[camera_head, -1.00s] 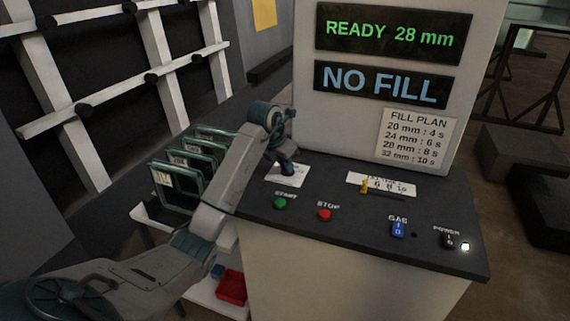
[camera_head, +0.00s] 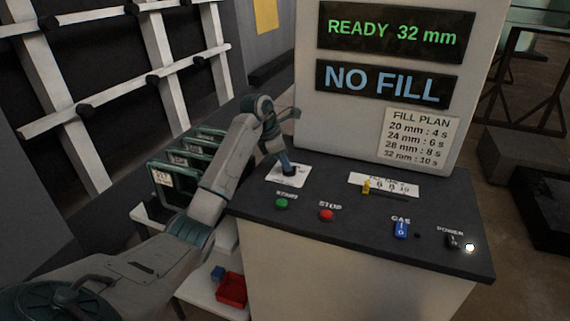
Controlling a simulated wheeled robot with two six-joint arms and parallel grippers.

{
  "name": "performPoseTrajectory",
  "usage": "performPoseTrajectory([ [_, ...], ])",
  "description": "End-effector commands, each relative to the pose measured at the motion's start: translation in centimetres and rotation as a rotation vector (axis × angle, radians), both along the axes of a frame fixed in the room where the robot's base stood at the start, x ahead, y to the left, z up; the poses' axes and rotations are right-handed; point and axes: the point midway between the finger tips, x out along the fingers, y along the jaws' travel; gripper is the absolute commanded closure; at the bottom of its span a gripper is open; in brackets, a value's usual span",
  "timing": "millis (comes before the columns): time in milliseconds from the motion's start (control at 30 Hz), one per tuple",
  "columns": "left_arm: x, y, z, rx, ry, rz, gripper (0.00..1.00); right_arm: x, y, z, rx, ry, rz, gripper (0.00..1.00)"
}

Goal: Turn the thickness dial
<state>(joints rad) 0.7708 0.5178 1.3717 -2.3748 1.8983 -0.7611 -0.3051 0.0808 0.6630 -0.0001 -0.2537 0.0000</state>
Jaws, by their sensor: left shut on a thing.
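The thickness dial sits on a white plate (camera_head: 298,180) at the left of the black control panel. My left gripper (camera_head: 289,170) points down onto it, shut on the dial's dark knob, which is mostly hidden by the fingers. The upper display (camera_head: 394,34) reads READY 32 mm in green. The lower display (camera_head: 382,83) reads NO FILL in blue. My right gripper does not show.
On the panel (camera_head: 355,225) are a green START button (camera_head: 281,203), a red STOP button (camera_head: 326,214), a yellow slider (camera_head: 366,186), a blue GAS switch (camera_head: 401,229) and a POWER switch (camera_head: 453,241). A FILL PLAN card (camera_head: 417,135) is above. A rack of green-framed panes (camera_head: 187,158) stands left.

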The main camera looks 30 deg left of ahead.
Motion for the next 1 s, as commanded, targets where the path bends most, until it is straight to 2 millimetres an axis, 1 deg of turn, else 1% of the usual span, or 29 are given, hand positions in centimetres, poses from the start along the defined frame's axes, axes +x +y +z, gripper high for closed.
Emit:
performPoseTrajectory([
  [200,0.07,0.0,0.0,-0.002,-0.001,-0.036,1.0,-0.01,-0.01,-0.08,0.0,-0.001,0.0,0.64],
  [567,0.06,-0.01,0.01,0.0,-0.001,-0.04,1.0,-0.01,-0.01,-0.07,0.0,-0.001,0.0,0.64],
  [600,0.06,-0.01,0.01,-0.001,-0.001,-0.039,0.85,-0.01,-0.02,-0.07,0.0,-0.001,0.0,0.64],
  [700,0.06,-0.01,0.01,-0.001,-0.001,-0.039,0.67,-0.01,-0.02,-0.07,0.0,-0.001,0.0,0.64],
  [1000,0.03,0.07,0.12,0.0,-0.001,-0.038,0.67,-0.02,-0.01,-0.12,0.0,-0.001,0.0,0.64],
])
